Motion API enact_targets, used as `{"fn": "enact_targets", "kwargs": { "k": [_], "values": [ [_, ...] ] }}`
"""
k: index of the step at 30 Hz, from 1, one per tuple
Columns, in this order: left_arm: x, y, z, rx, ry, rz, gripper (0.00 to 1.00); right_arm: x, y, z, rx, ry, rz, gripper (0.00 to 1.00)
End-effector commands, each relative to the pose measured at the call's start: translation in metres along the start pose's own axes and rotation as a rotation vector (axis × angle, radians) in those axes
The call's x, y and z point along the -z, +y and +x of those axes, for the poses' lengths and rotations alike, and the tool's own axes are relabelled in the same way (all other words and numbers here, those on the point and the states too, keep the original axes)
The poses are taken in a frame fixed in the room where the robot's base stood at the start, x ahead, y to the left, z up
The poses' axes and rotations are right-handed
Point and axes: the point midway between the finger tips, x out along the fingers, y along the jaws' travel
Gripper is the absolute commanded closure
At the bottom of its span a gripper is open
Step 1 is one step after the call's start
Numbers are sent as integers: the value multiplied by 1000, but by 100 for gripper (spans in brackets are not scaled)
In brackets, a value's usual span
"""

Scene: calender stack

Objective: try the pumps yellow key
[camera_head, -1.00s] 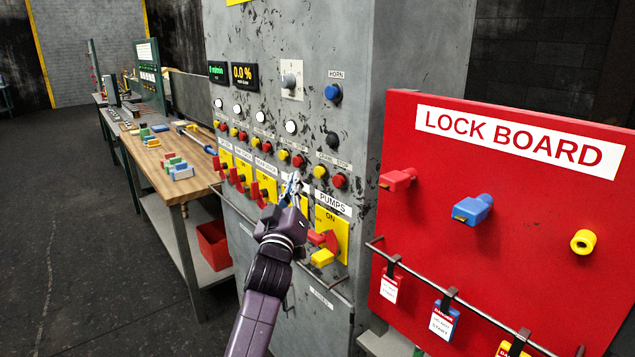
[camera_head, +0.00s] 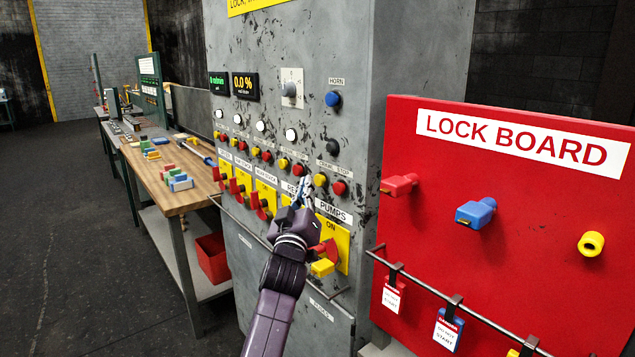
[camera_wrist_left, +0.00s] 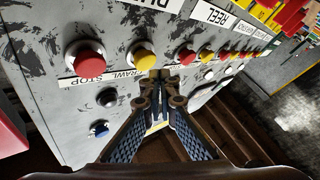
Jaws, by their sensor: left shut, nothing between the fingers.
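The PUMPS column is at the right of the grey cabinet's front in the head view. Its PUMPS label (camera_head: 333,212) sits above a yellow ON plate (camera_head: 342,240) with a red handle (camera_head: 331,247) and a yellow padlock (camera_head: 322,267). Above the label are a round yellow key (camera_head: 320,180) and a red key (camera_head: 340,188). My left gripper (camera_head: 306,182) is shut and empty, its tip just left of the yellow key. In the left wrist view the closed fingertips (camera_wrist_left: 160,78) are close to the yellow key (camera_wrist_left: 143,54); I cannot tell whether they touch.
The red lock board (camera_head: 510,220) stands close on the right, with padlocks and a tag rail. A bar (camera_head: 250,225) runs along the cabinet front below the switches. A wooden bench (camera_head: 180,195) is to the left. Other keys (camera_head: 267,156) lie left of my gripper.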

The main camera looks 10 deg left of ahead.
Motion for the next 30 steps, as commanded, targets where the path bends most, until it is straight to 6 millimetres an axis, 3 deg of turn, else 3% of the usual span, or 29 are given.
{"fn": "enact_targets", "kwargs": {
  "k": [30],
  "values": [
    [-4,3,4,0,1,-1,100,-1,4,6,-5,-1,-2,60]
  ]
}}
